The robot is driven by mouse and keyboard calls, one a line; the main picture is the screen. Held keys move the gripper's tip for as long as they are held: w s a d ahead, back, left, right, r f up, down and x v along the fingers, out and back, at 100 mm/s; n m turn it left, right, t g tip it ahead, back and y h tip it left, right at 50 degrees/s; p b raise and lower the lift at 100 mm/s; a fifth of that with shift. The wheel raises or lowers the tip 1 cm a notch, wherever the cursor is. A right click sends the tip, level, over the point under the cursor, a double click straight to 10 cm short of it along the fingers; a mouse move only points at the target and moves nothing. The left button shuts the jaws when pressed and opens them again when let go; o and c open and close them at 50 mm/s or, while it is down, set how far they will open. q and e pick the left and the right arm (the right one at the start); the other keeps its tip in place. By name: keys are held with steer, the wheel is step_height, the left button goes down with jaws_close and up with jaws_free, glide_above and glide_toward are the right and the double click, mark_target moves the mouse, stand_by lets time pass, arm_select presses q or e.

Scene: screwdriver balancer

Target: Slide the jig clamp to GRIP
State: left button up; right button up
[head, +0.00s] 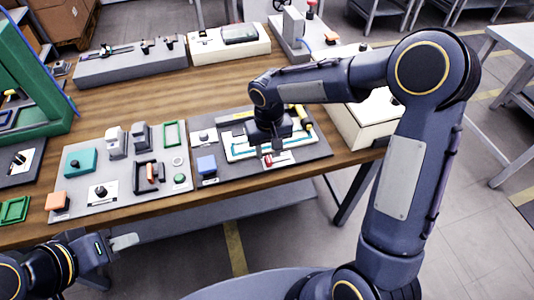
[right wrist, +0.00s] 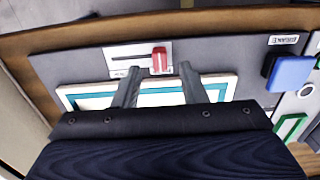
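The jig clamp is a red slider knob (right wrist: 160,59) on a white slotted plate (right wrist: 122,58) in the right wrist view. The knob sits at the right end of the slot there; the plate's markings are too small to read. In the head view the red knob (head: 267,160) is at the front of the dark grey board (head: 235,180). My right gripper (right wrist: 160,70) is open above the board, its two fingertips apart on either side of the knob, with nothing visibly held. My left gripper (head: 124,241) is low at the left, in front of the table; its opening is unclear.
A white frame with a blue-green inner edge (right wrist: 215,88) lies beside the slider. A blue block (head: 207,165) stands on the board near it. A light grey panel (head: 125,200) with several fixtures is to the left. A yellow-handled tool (head: 304,117) lies behind.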

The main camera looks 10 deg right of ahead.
mark_target(269, 159)
steer(key=shift+f, duration=1.8)
jaws_close()
